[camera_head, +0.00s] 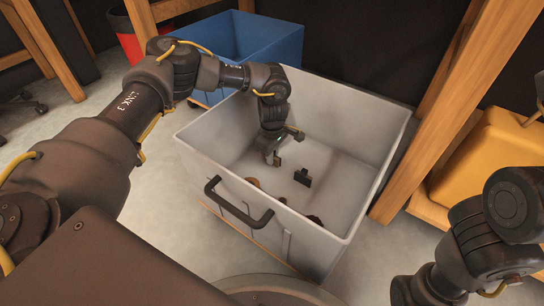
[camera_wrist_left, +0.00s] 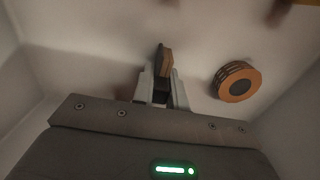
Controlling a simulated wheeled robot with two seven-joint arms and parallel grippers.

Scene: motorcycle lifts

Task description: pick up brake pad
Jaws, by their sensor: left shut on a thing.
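My left gripper (camera_wrist_left: 160,88) is shut on the brake pad (camera_wrist_left: 166,60), a thin plate with a dark side and a brown side standing up between the light grey fingers in the left wrist view. In the head view my left arm reaches down into a large light grey bin (camera_head: 222,181). My right gripper is out of view; only part of that arm shows at the lower right.
A round ribbed part with an orange face (camera_wrist_left: 238,82) lies beside the gripper in the bin. Brown parts (camera_head: 314,219) lie near the bin's front wall. A blue bin (camera_head: 265,42) stands behind, a wooden post (camera_head: 440,120) right, and a yellow container (camera_head: 490,155) farther right.

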